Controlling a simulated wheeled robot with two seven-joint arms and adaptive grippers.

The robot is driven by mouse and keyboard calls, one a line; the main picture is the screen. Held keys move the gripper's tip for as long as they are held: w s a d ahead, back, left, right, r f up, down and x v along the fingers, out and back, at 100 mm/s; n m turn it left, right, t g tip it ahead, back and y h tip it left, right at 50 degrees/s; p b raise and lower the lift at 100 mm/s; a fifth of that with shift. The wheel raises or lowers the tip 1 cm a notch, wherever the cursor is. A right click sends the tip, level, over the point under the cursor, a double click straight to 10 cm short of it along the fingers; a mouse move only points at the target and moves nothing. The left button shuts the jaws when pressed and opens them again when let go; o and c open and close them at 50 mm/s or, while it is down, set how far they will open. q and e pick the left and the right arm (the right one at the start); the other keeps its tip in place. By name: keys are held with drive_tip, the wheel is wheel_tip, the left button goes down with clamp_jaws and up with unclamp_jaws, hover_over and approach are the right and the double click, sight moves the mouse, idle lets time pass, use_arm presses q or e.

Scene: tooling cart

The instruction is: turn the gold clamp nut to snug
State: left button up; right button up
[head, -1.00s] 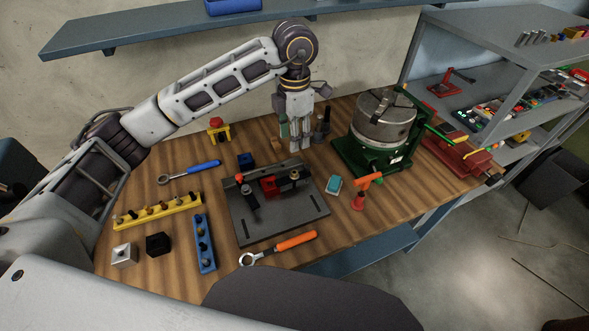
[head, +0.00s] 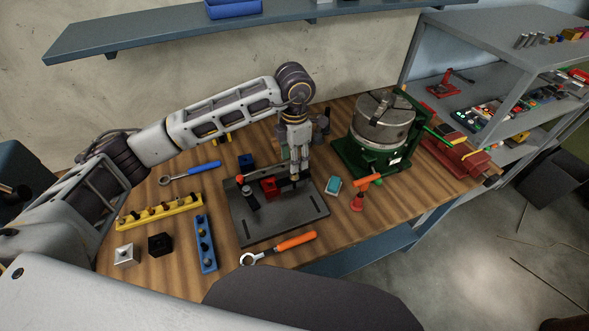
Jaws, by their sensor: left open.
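The dark fixture plate (head: 290,218) lies on the wooden bench. It carries a red block (head: 268,188) and dark clamp parts, with a black knobbed clamp (head: 250,201) at its left. My left gripper (head: 299,171) points down over the right clamp of the fixture, beside the red block. Its jaws are open. I cannot pick out the gold clamp nut; the fingers cover the top of the right clamp. Whether the fingers touch the clamp cannot be told. My right gripper is not in view.
A wrench with an orange handle (head: 296,241) lies in front of the plate, a blue-handled one (head: 203,167) behind left. A yellow rack (head: 160,212) and blue rack (head: 205,245) stand left. A green-based chuck (head: 384,125) and a teal-topped block (head: 334,185) are right.

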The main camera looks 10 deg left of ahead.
use_arm(q)
drive_tip(key=shift+f+p, duration=0.45)
drive_tip(key=shift+f, duration=2.65)
clamp_jaws()
